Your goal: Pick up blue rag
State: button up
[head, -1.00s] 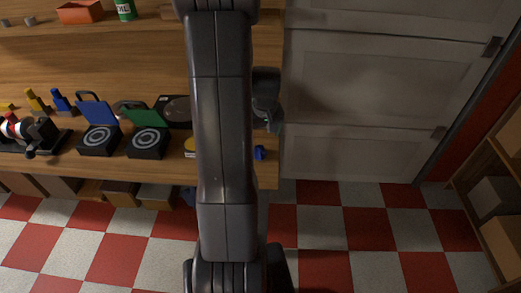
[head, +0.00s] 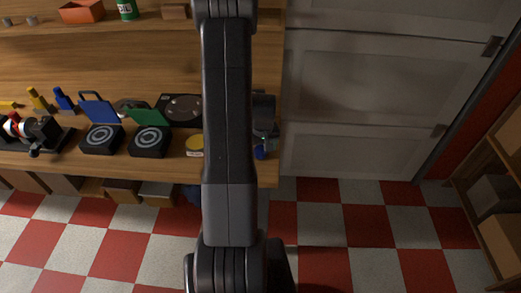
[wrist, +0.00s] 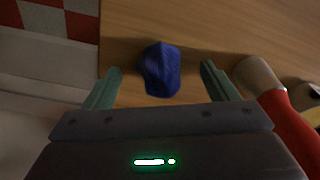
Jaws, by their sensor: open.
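The blue rag (wrist: 160,70) is a small crumpled dark blue bundle on the wooden workbench. In the wrist view it lies between and just beyond the two fingertips of my gripper (wrist: 160,80), which are apart and empty. In the head view the rag (head: 260,153) shows at the bench's right end, partly hidden by my gripper (head: 265,138) just above it. I cannot tell the exact height of my fingers over the bench.
A red cylindrical thing with a pale top (wrist: 282,100) stands close to my right finger in the wrist view. A yellow-topped tin (head: 195,144) and a green-lidded black box (head: 149,137) stand left on the bench (head: 95,165). Pale cabinet doors (head: 360,110) lie right.

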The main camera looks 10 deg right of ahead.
jog(key=c, duration=1.1)
jog(key=shift+c, duration=0.2)
notch_tip(320, 180, up, 10)
jog(key=shift+b, duration=0.8)
jog(key=shift+o, duration=1.3)
jog(key=shift+c, duration=0.6)
